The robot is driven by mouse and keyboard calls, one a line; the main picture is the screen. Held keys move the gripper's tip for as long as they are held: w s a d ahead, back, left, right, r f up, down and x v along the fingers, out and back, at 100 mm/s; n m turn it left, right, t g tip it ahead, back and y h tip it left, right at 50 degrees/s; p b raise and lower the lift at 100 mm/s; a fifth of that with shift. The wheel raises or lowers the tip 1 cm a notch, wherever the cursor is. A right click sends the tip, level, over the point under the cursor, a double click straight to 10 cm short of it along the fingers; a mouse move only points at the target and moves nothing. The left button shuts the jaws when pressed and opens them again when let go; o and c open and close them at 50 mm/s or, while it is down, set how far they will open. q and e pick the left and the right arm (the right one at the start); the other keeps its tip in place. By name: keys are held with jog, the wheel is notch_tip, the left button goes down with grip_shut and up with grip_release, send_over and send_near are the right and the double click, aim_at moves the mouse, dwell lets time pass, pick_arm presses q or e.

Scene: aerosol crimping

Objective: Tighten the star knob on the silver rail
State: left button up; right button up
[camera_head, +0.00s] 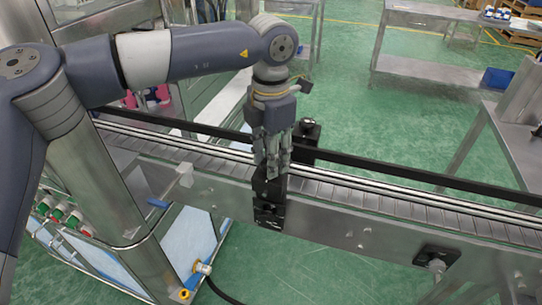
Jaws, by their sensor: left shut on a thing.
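My left gripper (271,172) points down over the conveyor, with its grey fingers closed at the top of a black clamp block (269,214). The star knob is hidden by the fingers and cannot be made out by itself; the gripper is shut at its place. My right gripper is not in view.
A black rail runs along the conveyor's far side, with another black block (305,134) close behind my gripper. A sensor bracket (436,257) sits on the near conveyor side at right. A steel post stands at left. Metal tables (425,65) stand beyond open green floor.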

pick_arm(q)
jog(key=m+b, duration=0.1)
jog(key=m, duration=0.2)
jog(key=m+b, duration=0.1)
jog(key=m, duration=0.3)
jog(key=shift+m, duration=0.4)
jog(key=m, duration=0.4)
jog(key=shift+r, duration=0.1)
jog(key=shift+m, duration=2.5)
jog(key=o, duration=1.1)
